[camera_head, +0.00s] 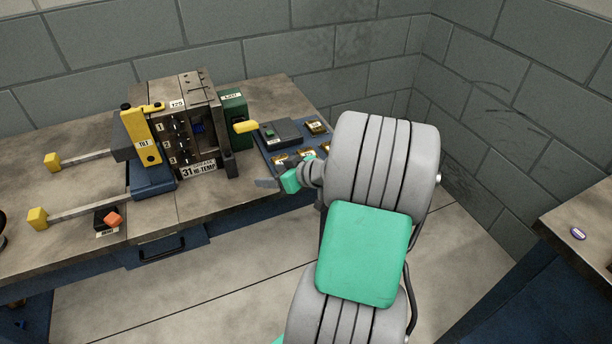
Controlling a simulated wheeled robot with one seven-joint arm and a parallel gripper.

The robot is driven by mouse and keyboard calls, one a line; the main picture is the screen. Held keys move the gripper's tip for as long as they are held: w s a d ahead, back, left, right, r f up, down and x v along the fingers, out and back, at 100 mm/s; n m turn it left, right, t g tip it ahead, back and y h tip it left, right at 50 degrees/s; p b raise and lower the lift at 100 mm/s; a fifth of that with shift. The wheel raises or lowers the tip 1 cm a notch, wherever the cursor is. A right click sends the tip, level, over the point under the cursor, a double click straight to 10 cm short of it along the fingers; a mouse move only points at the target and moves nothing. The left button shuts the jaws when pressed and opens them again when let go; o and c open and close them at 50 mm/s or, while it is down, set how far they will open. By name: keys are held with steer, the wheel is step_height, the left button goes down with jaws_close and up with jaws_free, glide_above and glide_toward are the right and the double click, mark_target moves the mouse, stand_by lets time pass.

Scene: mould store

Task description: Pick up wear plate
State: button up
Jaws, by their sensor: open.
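Several small brass-coloured plates with pale markings lie on a blue tray (262,140) at the right end of the bench. They look like wear plates; one wear plate (316,127) lies at the tray's back right, others nearer its front edge. Which one is meant I cannot tell. My gripper (268,183) is at the tray's front edge, open, with a grey finger pointing left. My grey and green arm hides much of the gripper and the tray's right front part. I see nothing held in the jaws.
Two yellow-ended rails reach left. Another bench (585,225) stands at right; block walls close behind.

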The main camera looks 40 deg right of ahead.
mark_target(307, 152)
steer(key=s+d+f+m+t+h+b, duration=0.1)
steer(key=s+d+f+t+h, duration=0.15)
steer(key=d, duration=0.45)
steer(key=s+d+f+m+t+h+b, duration=0.1)
steer(key=s+d+m+t+h+b, duration=0.15)
steer(key=d, duration=0.45)
steer(key=shift+n+y, duration=0.35)
steer(key=shift+y, duration=0.05)
steer(key=w, duration=0.3)
steer(key=w+d+p, duration=0.1)
steer(key=w, duration=0.3)
steer(key=shift+d+f, duration=0.1)
steer(key=shift+d, duration=0.1)
jaws_close()
